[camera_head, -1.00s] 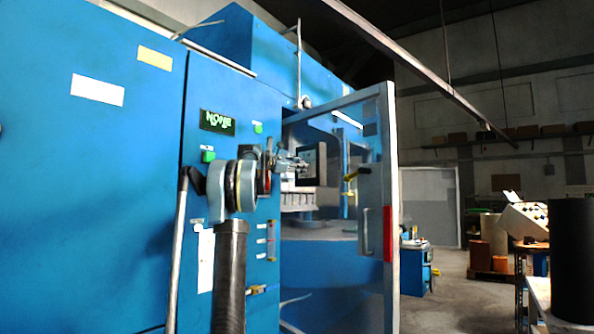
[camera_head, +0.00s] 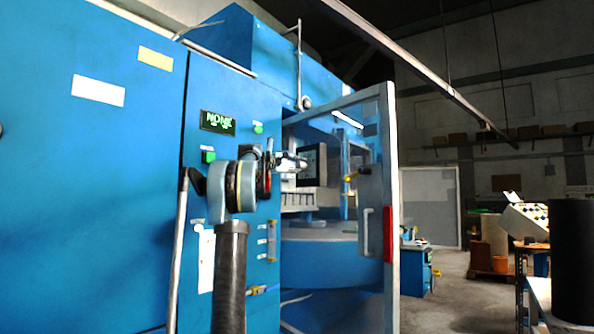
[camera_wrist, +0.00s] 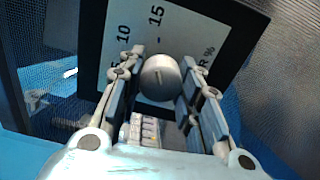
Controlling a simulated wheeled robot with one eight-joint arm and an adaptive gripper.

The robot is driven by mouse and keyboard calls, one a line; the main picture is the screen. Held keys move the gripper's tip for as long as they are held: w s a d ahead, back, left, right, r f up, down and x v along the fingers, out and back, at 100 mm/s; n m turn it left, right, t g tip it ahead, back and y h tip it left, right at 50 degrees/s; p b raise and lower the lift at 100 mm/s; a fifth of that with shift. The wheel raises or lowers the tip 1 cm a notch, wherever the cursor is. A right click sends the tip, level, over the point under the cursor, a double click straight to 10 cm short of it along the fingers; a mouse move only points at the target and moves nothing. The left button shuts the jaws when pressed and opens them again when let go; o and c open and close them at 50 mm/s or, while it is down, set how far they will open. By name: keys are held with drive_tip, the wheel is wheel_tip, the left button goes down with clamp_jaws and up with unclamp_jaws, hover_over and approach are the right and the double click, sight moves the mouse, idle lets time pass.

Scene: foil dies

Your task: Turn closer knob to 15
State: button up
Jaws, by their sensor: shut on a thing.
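A round grey knob (camera_wrist: 160,78) stands out from a white dial plate (camera_wrist: 118,40) with a black border in the wrist view. The plate carries the printed numbers 10 and 15, a partly covered 5 and a percent sign. My gripper (camera_wrist: 162,68) has one finger on each side of the knob and is shut on it. The knob's pointer mark is too faint to read against the numbers. In the head view my gripper (camera_head: 290,163) reaches the dark-framed panel (camera_head: 313,165) inside the machine opening; the knob cannot be made out there. Only one knob shows.
A blue machine cabinet (camera_head: 90,200) fills the left. A framed clear door (camera_head: 391,200) with a red strip stands open just right of my gripper. A round blue drum (camera_head: 330,258) lies below the panel. Open floor and a workbench (camera_head: 535,250) are at right.

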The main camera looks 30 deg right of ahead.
drive_tip(key=shift+f+m, duration=0.1)
drive_tip(key=shift+m, duration=0.5)
drive_tip(key=o, duration=1.1)
drive_tip(key=shift+a, duration=0.1)
drive_tip(key=a, duration=0.7)
drive_tip(key=s+a, duration=0.1)
drive_tip(key=a, duration=0.3)
drive_tip(key=shift+s+a, duration=0.1)
drive_tip(key=shift+a, duration=0.25)
drive_tip(key=s+a+f+y, duration=0.6)
drive_tip(key=s+a+f, duration=0.7)
drive_tip(key=f, duration=0.9)
drive_tip(key=s+a+f+y, duration=0.6)
drive_tip(key=s+a+f, duration=0.8)
drive_tip(key=f, duration=0.8)
drive_tip(key=s+a+f+y, duration=0.5)
drive_tip(key=s+a+f, duration=0.8)
drive_tip(key=f, duration=0.9)
drive_tip(key=shift+s+a+f+m+y, duration=0.25)
drive_tip(key=shift+s+a+m+y, duration=0.15)
drive_tip(key=shift+s, duration=0.15)
